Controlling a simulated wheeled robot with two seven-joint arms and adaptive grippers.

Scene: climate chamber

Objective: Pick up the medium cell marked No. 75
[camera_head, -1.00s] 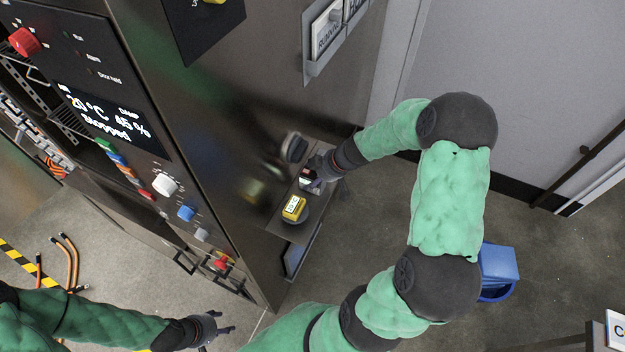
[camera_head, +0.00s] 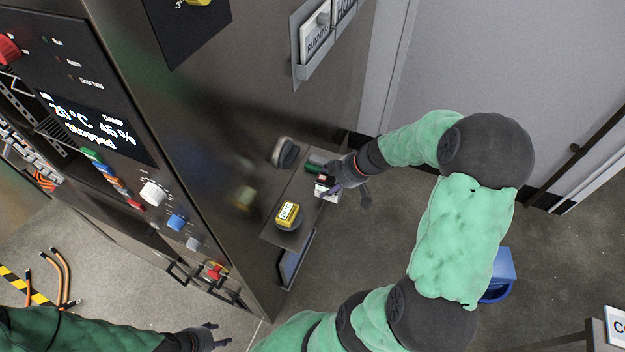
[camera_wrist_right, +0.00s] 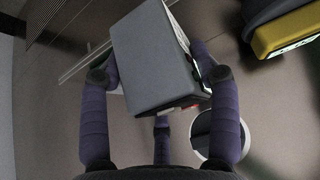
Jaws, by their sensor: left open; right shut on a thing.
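My right gripper (camera_head: 336,181) is shut on a small box-shaped cell (camera_head: 325,187) with a white label and a reddish patch, at the right edge of the small shelf. In the right wrist view the cell (camera_wrist_right: 155,60) shows as a grey block between the purple fingers. Its number is not readable, and I cannot tell whether it is clear of the shelf. My left gripper (camera_head: 212,337) is open and empty at the bottom of the head view, low over the floor.
The shelf (camera_head: 287,232) on the chamber's side holds a yellow-faced device (camera_head: 288,214) and a green item (camera_head: 315,168). A blue bin (camera_head: 500,275) stands on the floor at right.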

